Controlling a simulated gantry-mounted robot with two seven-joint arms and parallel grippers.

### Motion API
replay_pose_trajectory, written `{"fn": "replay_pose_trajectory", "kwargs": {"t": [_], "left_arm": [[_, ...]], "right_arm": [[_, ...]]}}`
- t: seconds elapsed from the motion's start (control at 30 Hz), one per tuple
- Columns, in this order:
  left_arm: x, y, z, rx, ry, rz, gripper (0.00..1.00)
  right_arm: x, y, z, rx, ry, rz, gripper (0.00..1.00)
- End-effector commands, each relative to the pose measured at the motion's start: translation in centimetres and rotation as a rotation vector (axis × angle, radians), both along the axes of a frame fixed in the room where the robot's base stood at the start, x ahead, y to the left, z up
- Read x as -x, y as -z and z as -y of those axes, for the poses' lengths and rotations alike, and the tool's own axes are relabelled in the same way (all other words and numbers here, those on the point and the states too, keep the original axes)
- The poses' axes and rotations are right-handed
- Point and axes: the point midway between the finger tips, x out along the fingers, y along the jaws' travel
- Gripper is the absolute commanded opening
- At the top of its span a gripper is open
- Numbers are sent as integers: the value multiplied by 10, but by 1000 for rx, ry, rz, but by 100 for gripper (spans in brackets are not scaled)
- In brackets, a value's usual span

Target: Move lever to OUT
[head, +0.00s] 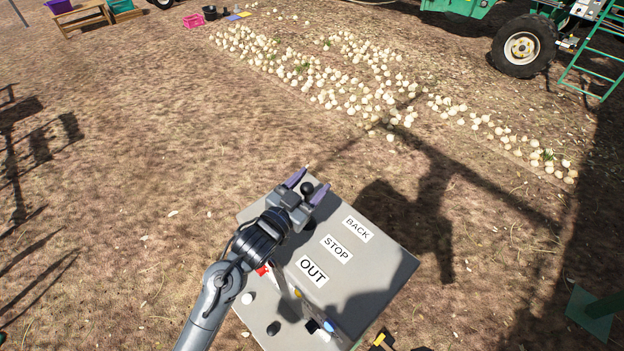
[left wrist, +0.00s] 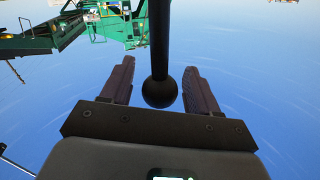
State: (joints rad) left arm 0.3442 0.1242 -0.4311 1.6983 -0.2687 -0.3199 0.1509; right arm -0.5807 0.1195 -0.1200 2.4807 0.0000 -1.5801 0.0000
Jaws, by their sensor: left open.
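The grey control box (head: 375,269) stands below me in the head view, with white labels BACK (head: 357,229), STOP (head: 336,248) and OUT (head: 311,270) in a row. The lever's black ball knob (head: 307,188) is at the box's far end, nearest the BACK label. My left gripper (head: 309,184) is open, with its purple-grey fingers on either side of the knob. In the left wrist view the knob (left wrist: 160,88) and its black shaft (left wrist: 161,40) show between the fingers, with gaps on both sides.
Several small buttons, including a red one (head: 262,270) and a white one (head: 247,298), sit on the box's near left part, close under my left arm. Onions (head: 340,75) lie on the ground beyond. A green machine with a wheel (head: 524,47) stands at the top right.

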Motion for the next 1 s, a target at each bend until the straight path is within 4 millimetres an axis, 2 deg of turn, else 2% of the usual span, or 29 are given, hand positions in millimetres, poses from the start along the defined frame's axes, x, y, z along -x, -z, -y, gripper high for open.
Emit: {"fn": "replay_pose_trajectory", "kwargs": {"t": [0.43,0.83,1.0], "left_arm": [[-6,0,5,1,0,1,60],[-6,0,5,0,0,0,0],[-6,0,5,0,1,1,0]], "right_arm": [[0,-2,1,7,-4,1,43],[0,-2,-1,-3,1,1,43],[0,-2,-1,-4,3,0,43]]}}
